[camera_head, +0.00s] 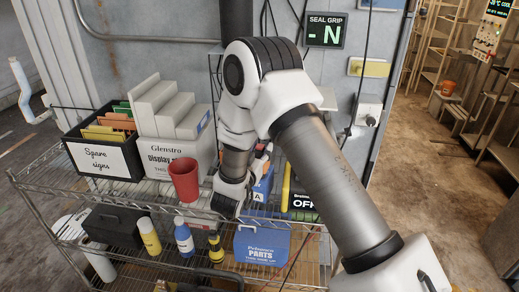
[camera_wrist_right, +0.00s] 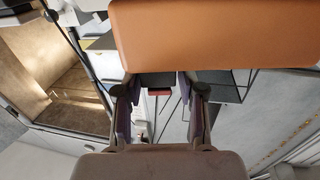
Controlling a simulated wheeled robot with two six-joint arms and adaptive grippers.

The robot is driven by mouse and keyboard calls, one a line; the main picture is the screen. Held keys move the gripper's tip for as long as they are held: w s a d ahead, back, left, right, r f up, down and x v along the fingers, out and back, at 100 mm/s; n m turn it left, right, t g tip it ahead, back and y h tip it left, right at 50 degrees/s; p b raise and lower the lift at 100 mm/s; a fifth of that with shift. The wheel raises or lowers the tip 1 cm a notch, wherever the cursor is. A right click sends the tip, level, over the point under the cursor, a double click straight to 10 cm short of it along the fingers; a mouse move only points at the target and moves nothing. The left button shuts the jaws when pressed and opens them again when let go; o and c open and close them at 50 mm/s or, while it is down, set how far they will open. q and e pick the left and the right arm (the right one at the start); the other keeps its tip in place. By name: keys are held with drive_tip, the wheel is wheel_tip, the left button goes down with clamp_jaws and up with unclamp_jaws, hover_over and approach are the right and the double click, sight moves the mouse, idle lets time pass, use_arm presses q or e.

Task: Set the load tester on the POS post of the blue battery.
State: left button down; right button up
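The blue battery (camera_head: 262,188) stands on the cart's upper shelf, marked with a white "A" label and partly hidden by my right arm. Its POS post cannot be made out. My right gripper is mostly behind its own wrist in the head view, close above the battery. In the right wrist view its fingers (camera_wrist_right: 160,100) stand apart. A large orange body (camera_wrist_right: 215,35) fills the top there, with a dark part between the finger ends. It may be the load tester; whether the fingers press on it is unclear. My left gripper is not in view.
A red cup (camera_head: 184,180), a white display box (camera_head: 175,152) and a black sign bin (camera_head: 104,155) stand left of my wrist. A yellow-and-black item (camera_head: 287,187) is right of the battery. Bottles and a blue parts case (camera_head: 262,245) are lower. A "SEAL GRIP" display (camera_head: 325,30) hangs behind.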

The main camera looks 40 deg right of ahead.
drive_tip(key=shift+o, duration=0.4)
drive_tip(key=shift+s, duration=0.1)
drive_tip(key=v, duration=1.2)
drive_tip(key=s+f+n+g+y+b, duration=0.1)
drive_tip(key=s+f+n+y, duration=0.2)
drive_tip(key=f, duration=0.7)
drive_tip(key=s+f+n+g+y+b, duration=0.15)
drive_tip(key=s+f, duration=0.25)
drive_tip(key=f, duration=0.6)
drive_tip(key=s+f+n+g+y+b, duration=0.15)
drive_tip(key=s+f+y, duration=0.25)
drive_tip(key=f, duration=0.6)
drive_tip(key=s+a+f+n+g+y, duration=0.4)
drive_tip(key=s+a+f+n+y, duration=0.2)
drive_tip(key=s+a, duration=0.5)
drive_tip(key=shift+s+a+g+y, duration=0.3)
drive_tip(key=shift+s+y, duration=0.45)
drive_tip(key=shift+s, duration=0.25)
